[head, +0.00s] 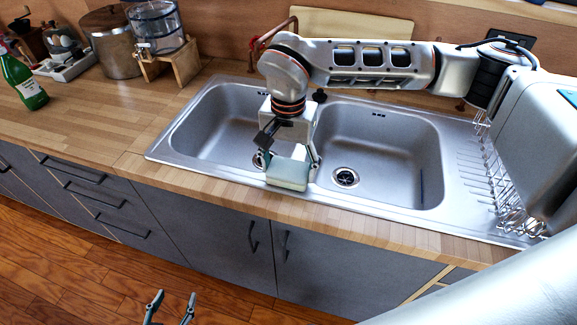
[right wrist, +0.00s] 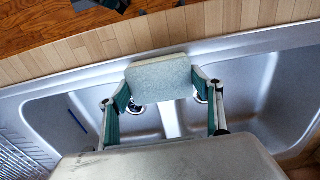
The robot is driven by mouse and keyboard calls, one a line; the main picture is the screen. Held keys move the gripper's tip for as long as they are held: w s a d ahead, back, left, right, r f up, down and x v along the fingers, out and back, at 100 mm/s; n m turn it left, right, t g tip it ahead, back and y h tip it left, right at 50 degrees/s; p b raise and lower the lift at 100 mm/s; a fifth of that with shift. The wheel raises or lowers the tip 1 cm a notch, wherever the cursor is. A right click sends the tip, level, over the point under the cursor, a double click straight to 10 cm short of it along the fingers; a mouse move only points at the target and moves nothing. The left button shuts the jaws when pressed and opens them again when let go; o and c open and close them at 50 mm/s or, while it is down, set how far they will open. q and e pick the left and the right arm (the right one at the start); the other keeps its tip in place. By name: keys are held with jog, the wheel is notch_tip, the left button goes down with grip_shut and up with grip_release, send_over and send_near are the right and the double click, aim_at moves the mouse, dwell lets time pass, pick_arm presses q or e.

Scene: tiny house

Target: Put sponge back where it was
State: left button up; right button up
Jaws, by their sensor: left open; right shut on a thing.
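A pale grey-green sponge (head: 287,173) is held in my right gripper (head: 289,165) at the front edge of the double sink (head: 160,150), by the divider between the basins. In the right wrist view the sponge (right wrist: 160,78) sits between the two fingers of my right gripper (right wrist: 160,88), which touch its sides. I cannot tell whether the sponge touches the sink rim. My left gripper (head: 170,308) is open and empty, low at the bottom of the head view, in front of the grey cabinets.
A dish rack (head: 500,190) stands on the drainboard right of the sink. A green bottle (head: 22,80), a metal pot (head: 110,45) and a glass dispenser (head: 156,25) stand on the wooden counter (head: 110,115) at left. The counter between bottle and sink is clear.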

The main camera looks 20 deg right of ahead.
aim_at(288, 169)
jog(key=shift+f, duration=0.25)
jog(key=o, duration=1)
jog(key=shift+f, duration=0.1)
jog(key=shift+o, duration=0.2)
jog(key=shift+r, duration=0.35)
notch_tip(288, 169, up, 12)
jog(key=b, duration=0.1)
jog(key=shift+f, duration=0.15)
